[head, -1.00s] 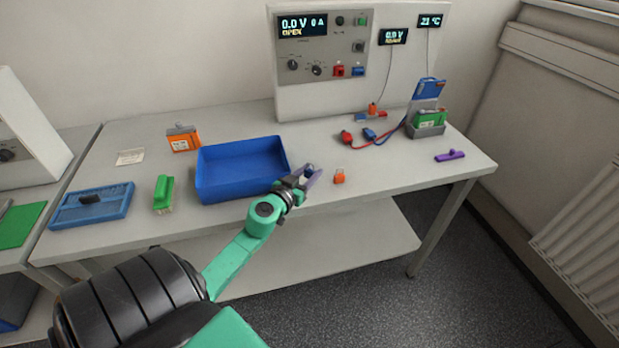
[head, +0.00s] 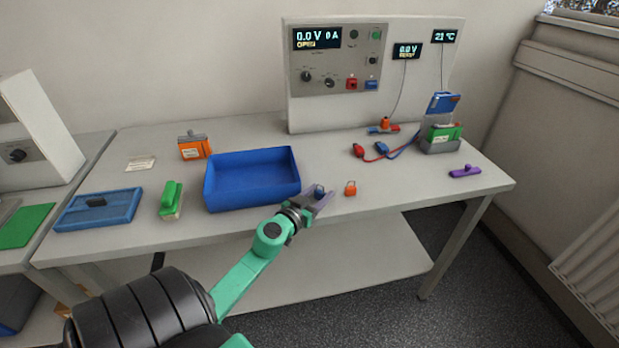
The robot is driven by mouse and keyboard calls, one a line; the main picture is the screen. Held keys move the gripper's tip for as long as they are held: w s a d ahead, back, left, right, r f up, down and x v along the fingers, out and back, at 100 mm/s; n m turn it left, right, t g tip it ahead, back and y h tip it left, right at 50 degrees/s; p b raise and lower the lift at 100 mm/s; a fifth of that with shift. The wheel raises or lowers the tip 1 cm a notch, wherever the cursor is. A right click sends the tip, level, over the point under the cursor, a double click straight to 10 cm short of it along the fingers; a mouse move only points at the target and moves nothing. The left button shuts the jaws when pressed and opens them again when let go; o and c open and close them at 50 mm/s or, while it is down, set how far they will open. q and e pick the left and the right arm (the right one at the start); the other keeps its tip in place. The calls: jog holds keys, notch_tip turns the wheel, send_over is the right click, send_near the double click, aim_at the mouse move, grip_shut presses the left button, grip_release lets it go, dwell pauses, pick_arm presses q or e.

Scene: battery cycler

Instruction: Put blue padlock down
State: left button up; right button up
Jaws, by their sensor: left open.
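The blue padlock (head: 319,191) is small and sits at the front of the bench, right of the blue tray (head: 252,199). My left gripper (head: 322,198) is open at the padlock, its fingers just in front of and beside it. The fingers partly hide the padlock, and I cannot tell whether they touch it. An orange padlock (head: 350,188) stands a little to its right. My right gripper is not in view.
Red and blue leads (head: 376,157), a green battery in a grey holder (head: 442,145) and a purple item (head: 465,171) are at the right. The cycler panel (head: 338,60) stands behind.

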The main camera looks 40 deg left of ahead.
pick_arm(q)
jog(key=b+v, duration=0.1)
jog(key=v, duration=1)
jog(key=shift+s, duration=0.35)
